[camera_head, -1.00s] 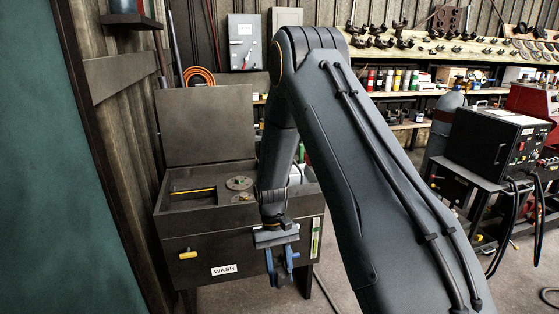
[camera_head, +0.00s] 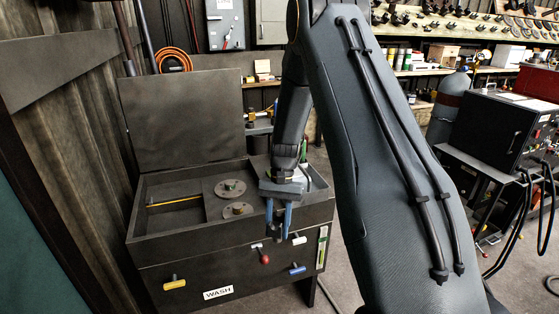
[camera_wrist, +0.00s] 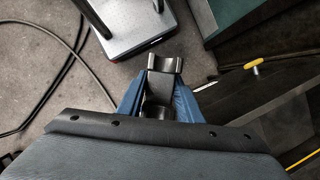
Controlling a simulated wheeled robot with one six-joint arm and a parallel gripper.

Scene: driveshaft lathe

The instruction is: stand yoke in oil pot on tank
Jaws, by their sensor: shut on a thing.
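My gripper (camera_head: 278,222) is shut on the yoke (camera_wrist: 163,86), a dark metal part with a forked end. In the wrist view the yoke sits between my blue fingers (camera_wrist: 160,100), fork end pointing out. In the head view the yoke is mostly hidden between the fingers, in front of the tank's right front edge. The dark tank (camera_head: 175,266) carries a WASH label, and its lid stands open. I cannot tell which thing is the oil pot.
The raised lid (camera_head: 180,115) walls off the tank's back. Yellow (camera_head: 174,282), red (camera_head: 264,257) and blue (camera_head: 297,269) handles stick out of its front. A plank wall (camera_head: 60,130) is close on the left. A black machine (camera_head: 490,150) stands right, with floor between.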

